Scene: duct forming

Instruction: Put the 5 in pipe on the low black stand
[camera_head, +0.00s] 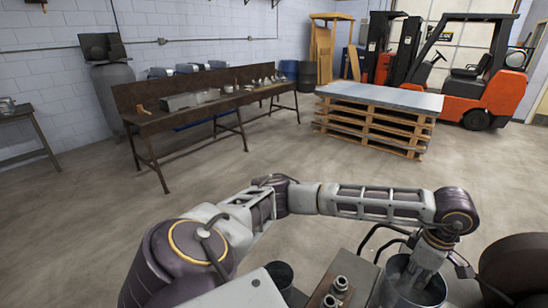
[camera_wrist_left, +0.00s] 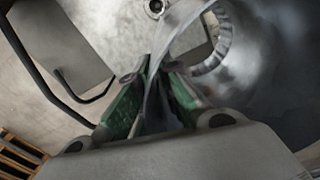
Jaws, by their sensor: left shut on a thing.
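A wide grey metal pipe (camera_head: 408,290) stands open end up at the bottom right of the head view. My left gripper (camera_head: 424,266) reaches down to its rim from above. In the left wrist view the green-padded fingers of my left gripper (camera_wrist_left: 158,105) are closed on the thin wall of the shiny pipe (camera_wrist_left: 265,75), one finger on each side. The pipe's lower end is hidden. Black bent bars (camera_head: 385,238) show beside the pipe; I cannot tell whether they belong to the low black stand. My right gripper is not in view.
A grey block with metal fittings (camera_head: 338,290) and a smaller grey cylinder (camera_head: 281,278) stand left of the pipe. A large dark round thing (camera_head: 518,262) is close on the right. A brown workbench (camera_head: 150,124), stacked pallets (camera_head: 370,130) and forklifts (camera_head: 480,80) stand farther off, across open floor.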

